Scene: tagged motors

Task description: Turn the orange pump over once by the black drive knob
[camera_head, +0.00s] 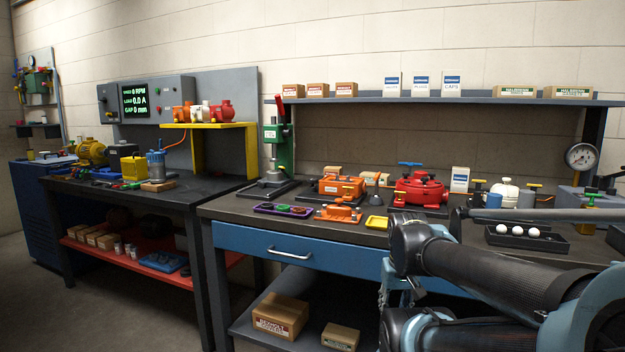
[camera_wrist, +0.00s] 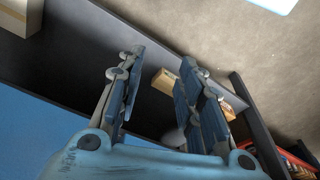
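An orange block-shaped unit (camera_head: 337,187), which looks like the orange pump, stands on the right bench beside the back wall. A smaller orange fixture (camera_head: 338,214) sits in front of it.
The right bench (camera_head: 222,206) has a blue drawer (camera_head: 340,262). Cardboard boxes (camera_head: 280,315) lie on its lower shelf; one box (camera_wrist: 190,88) shows behind my fingers. A red round housing (camera_head: 420,190), a green press (camera_head: 277,150) and a purple tray (camera_head: 283,210) crowd the top.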

